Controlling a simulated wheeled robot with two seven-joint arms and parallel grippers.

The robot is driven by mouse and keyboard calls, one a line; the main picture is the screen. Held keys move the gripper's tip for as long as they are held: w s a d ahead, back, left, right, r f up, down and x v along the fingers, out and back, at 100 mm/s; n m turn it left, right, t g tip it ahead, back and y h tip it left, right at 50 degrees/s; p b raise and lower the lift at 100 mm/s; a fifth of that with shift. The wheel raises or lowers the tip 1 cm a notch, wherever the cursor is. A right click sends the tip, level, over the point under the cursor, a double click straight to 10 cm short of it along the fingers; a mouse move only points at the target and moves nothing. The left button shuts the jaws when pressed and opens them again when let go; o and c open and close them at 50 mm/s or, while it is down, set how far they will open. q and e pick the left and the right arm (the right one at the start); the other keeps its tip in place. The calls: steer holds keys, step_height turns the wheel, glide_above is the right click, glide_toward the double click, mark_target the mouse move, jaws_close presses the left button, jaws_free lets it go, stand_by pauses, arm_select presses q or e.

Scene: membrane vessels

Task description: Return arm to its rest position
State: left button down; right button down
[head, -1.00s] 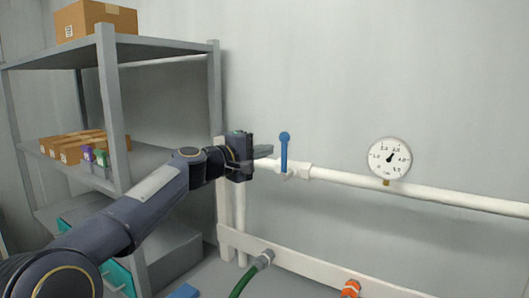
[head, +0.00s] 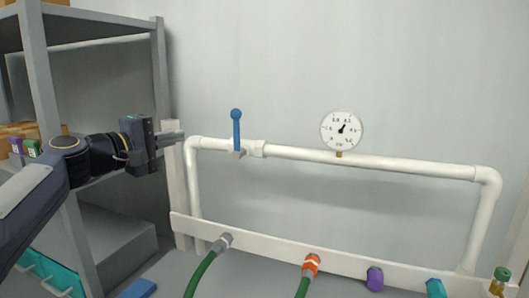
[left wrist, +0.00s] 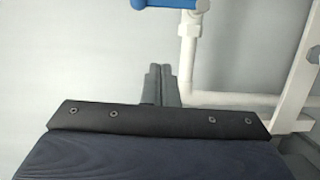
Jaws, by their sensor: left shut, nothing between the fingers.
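My left arm comes in from the left in the head view, and its gripper (head: 171,138) points right, short of the white pipe. The gripper is shut and empty; its two fingers lie together in the left wrist view (left wrist: 160,84). A blue valve lever (head: 237,130) stands upright on the white pipe (head: 290,152), to the right of the fingertips and apart from them. Part of the blue lever shows at the top of the left wrist view (left wrist: 165,4). My right gripper is not in view.
A grey shelf (head: 45,90) with boxes stands at the left, behind my arm. A round gauge (head: 341,130) sits on the pipe. Below, a white rail (head: 270,255) carries a grey connector (head: 222,242) and an orange connector (head: 311,265) with green hoses, and purple (head: 375,278) and teal fittings (head: 436,287).

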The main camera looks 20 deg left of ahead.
arm_select(q)
steer(key=s+d+f+m+g+p, duration=0.1)
steer(key=s+d+f+m+g, duration=0.2)
steer(key=s+f, duration=0.6)
steer(key=s+d+f+m+g+y+p, duration=0.1)
steer(key=s+d+f+m+g, duration=0.3)
steer(key=s+d+f, duration=0.4)
steer(key=s+d+f+m+g+y+p, duration=0.1)
steer(key=s+d+f+m+g, duration=0.3)
steer(key=s+f, duration=0.6)
step_height(320, 180, down, 6)
steer(key=shift+s+d+f+m, duration=0.15)
steer(key=shift+s+d+m, duration=0.25)
steer(key=shift+d+m, duration=0.35)
steer(key=shift+s+a, duration=0.1)
